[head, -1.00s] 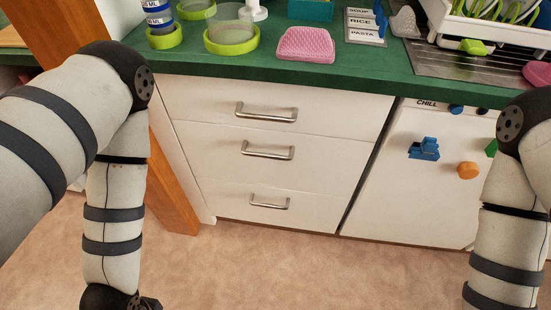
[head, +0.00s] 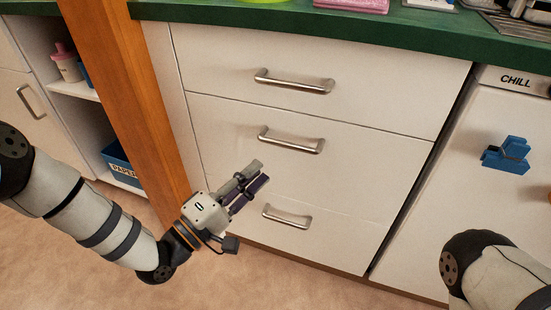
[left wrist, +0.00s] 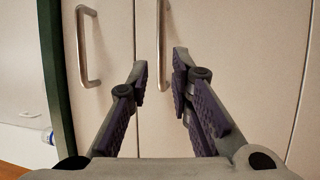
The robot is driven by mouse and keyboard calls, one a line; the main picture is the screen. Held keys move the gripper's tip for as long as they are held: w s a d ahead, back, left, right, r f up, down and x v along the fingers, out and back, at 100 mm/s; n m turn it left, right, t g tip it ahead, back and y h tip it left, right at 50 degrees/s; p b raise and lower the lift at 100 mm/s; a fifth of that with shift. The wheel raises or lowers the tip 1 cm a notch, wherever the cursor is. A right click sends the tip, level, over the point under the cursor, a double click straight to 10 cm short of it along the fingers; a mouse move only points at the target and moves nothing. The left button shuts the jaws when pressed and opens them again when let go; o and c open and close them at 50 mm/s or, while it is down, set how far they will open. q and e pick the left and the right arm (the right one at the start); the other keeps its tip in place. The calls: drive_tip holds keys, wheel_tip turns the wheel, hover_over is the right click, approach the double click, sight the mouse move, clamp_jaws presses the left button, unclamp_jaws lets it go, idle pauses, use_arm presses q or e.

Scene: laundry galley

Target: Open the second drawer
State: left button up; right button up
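The white cabinet has three stacked drawers, all shut. The second drawer (head: 230,125) has a silver bar handle (head: 291,141); this handle also shows upright between the fingertips' directions in the left wrist view (left wrist: 163,50). My left gripper (head: 258,172) is in front of the cabinet, below and left of that handle and apart from it. In the left wrist view its two fingers (left wrist: 160,68) are spread with nothing between them. My right gripper is out of view; only part of the right arm shows at lower right.
The top drawer handle (head: 293,81) is above and the bottom drawer handle (head: 287,216) below. A wooden post (head: 135,90) stands left of the drawers. The green counter (head: 330,28) overhangs them. A white CHILL door (head: 470,200) with a blue magnet (head: 507,154) is at right.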

sight(287, 143)
use_arm(q)
drive_tip(key=b+x, duration=0.1)
drive_tip(key=x, duration=0.9)
drive_tip(key=shift+w+d, duration=0.15)
clamp_jaws()
